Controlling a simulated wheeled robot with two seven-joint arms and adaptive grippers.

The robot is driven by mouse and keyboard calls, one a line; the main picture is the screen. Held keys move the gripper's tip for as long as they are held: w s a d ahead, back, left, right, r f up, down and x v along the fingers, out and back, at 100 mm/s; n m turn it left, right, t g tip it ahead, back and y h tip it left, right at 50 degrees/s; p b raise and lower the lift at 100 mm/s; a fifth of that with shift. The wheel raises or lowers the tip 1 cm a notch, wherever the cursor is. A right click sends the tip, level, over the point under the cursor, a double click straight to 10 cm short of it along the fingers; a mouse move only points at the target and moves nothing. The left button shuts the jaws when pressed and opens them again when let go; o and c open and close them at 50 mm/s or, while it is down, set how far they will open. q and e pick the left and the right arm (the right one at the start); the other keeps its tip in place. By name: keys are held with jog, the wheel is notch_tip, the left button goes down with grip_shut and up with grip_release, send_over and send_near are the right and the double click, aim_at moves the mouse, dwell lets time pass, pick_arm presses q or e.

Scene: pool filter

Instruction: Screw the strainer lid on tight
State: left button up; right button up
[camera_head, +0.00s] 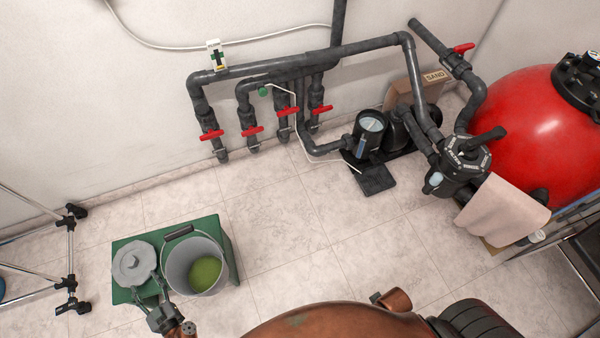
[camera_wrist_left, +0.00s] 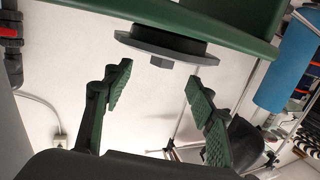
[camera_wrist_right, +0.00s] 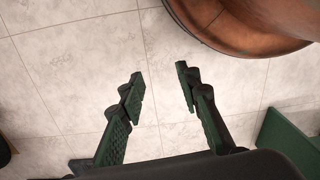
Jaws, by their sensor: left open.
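The grey round strainer lid (camera_head: 133,262) with a raised knob lies on a green box top (camera_head: 225,235). In the left wrist view the lid (camera_wrist_left: 160,48) shows with its block-like knob towards me. My left gripper (camera_wrist_left: 158,82) is open, its fingers spread either side of the knob but short of it; no contact shows. In the head view my left gripper (camera_head: 150,290) is at the lid's near side. The black pump strainer pot (camera_head: 368,140) stands by the wall, with a pale round top or interior. My right gripper (camera_wrist_right: 160,72) is open and empty above the tiled floor.
A grey bucket (camera_head: 177,272) with green contents stands right beside the lid. Dark pipes with red valve handles (camera_head: 252,131) run along the wall. A red tank (camera_head: 530,115) and a pink cloth (camera_head: 505,208) are at right. The middle floor is clear.

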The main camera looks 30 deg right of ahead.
aim_at(133, 266)
pick_arm(q)
jog(key=shift+w+a+f+n+y+b, duration=0.15)
jog(key=shift+w+a+n+y+b, duration=0.2)
jog(key=shift+w+b, duration=0.2)
jog(key=shift+w+r, duration=0.15)
jog(key=shift+r, duration=0.1)
jog(key=shift+b+x, duration=0.4)
jog(key=shift+x, duration=0.8)
jog(key=shift+w+a, duration=0.15)
jog(key=shift+w, duration=0.2)
jog(key=shift+w+a+f+b, duration=0.1)
jog(key=shift+w+a+b, duration=0.05)
jog(key=shift+w+b, duration=0.3)
pick_arm(e)
notch_tip(133, 266, up, 6)
pick_arm(q)
jog(key=b+x, duration=0.1)
jog(key=x, duration=0.1)
jog(key=shift+w, duration=0.35)
jog(key=shift+w+a, duration=0.25)
jog(key=shift+w, duration=0.15)
pick_arm(e)
jog(key=shift+t+y, duration=0.5)
jog(key=shift+t, duration=0.1)
jog(key=w+a+f, duration=0.2)
jog(key=w+f, duration=0.1)
jog(key=shift+a+f, duration=0.25)
jog(key=shift+a, duration=0.05)
pick_arm(q)
jog(key=shift+c, duration=0.3)
